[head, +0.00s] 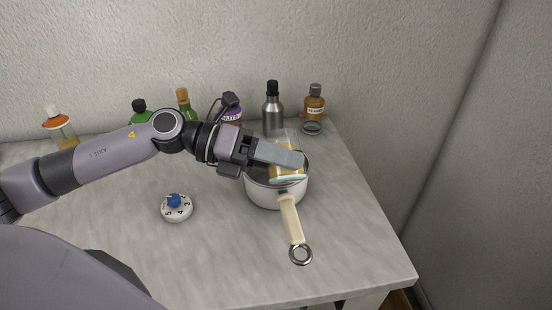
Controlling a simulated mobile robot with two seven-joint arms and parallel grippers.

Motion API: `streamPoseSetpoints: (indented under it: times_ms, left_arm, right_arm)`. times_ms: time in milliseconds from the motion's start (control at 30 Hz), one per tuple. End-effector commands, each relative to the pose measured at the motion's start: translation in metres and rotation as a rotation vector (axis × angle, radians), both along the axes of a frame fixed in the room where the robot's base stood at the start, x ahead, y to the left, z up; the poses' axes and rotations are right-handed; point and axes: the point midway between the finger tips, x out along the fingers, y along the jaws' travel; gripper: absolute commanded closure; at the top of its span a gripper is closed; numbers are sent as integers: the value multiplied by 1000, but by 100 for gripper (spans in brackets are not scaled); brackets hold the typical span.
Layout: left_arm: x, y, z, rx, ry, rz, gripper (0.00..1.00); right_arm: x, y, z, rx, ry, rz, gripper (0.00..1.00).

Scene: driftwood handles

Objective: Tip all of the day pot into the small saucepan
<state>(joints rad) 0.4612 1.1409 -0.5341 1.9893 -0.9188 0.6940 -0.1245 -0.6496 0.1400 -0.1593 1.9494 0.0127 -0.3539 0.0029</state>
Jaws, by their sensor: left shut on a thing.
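The small saucepan (268,196) is white with a cream handle (290,219) that points toward the front and ends in a metal ring. It stands on the right part of the table. My left gripper (292,161) is over the saucepan, shut on a clear pot with yellowish contents (290,174), which I take as the day pot. The fingers cover much of the pot. It looks tilted, with its lower end over the pan's opening. I cannot tell how much is in the pot or the pan. My right gripper is not in view.
A white numbered timer (177,210) lies left of the pan. The front table (230,260) is clear.

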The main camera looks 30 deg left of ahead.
Motion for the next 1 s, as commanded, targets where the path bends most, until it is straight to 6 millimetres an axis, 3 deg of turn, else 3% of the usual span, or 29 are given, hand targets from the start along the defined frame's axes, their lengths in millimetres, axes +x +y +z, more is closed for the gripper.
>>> streamPoseSetpoints:
  times_ms: [1000]
  left_arm:
    - [0,-1,0,-87,104,1,74]
  right_arm:
    - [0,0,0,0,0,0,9]
